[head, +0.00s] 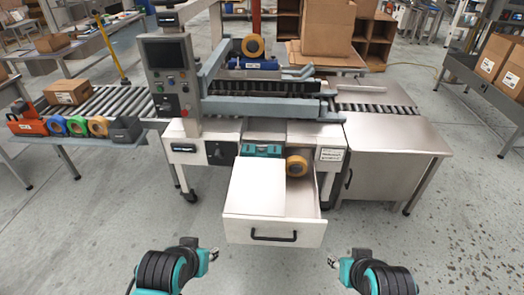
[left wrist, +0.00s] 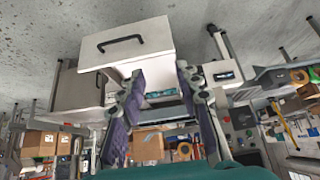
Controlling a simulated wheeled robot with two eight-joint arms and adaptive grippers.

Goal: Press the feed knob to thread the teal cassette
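The teal cassette (head: 262,149) sits in the recess at the front of the taping machine, above the open drawer. It shows partly between my fingers in the left wrist view (left wrist: 158,94). A black knob (head: 219,153) is on the white panel left of the recess; I cannot tell for certain that it is the feed knob. A tan tape roll (head: 297,166) is right of the cassette. My left gripper (head: 213,255) is in front of and below the drawer, apart from everything. Its fingers (left wrist: 160,78) are spread and empty. My right gripper (head: 333,262) is low at the right, touching nothing; its opening is too small to judge.
The white drawer (head: 300,232) sticks out toward me, with a white lid-like panel (head: 256,187) over its left part. A control box (head: 168,75) stands at the machine's left. A roller conveyor (head: 100,103) and a steel side table (head: 400,135) flank it. The floor in front is clear.

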